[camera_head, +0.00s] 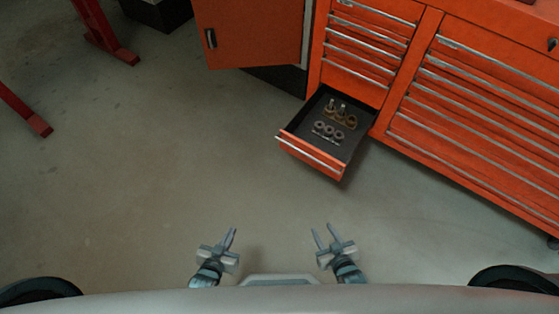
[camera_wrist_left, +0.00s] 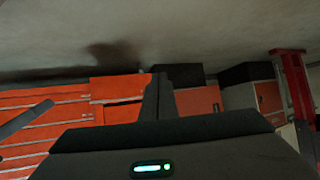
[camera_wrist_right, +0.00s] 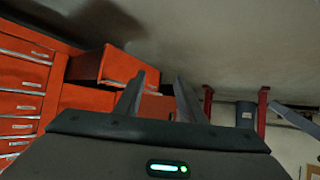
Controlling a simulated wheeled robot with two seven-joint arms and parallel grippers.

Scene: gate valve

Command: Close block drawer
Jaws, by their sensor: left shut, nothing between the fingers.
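The pulled-out drawer (camera_head: 310,156) is at the bottom of the narrow drawer column, with an orange front and a silver handle strip. Its dark inside holds several small metal parts (camera_head: 330,132). The drawer also shows in the right wrist view (camera_wrist_right: 103,66). My left gripper (camera_head: 232,231) is shut and empty. My right gripper (camera_head: 321,230) is open and empty, with its two fingers apart in the right wrist view (camera_wrist_right: 158,88). Both grippers are over the floor in front of the drawer, well apart from it, and neither touches anything.
The orange cabinet (camera_head: 465,110) with shut drawers stands at the upper right. An orange door panel (camera_head: 250,35) is left of the open drawer. Red legs (camera_head: 105,35) stand at the far left. The floor (camera_head: 150,160) between my grippers and the cabinet is clear.

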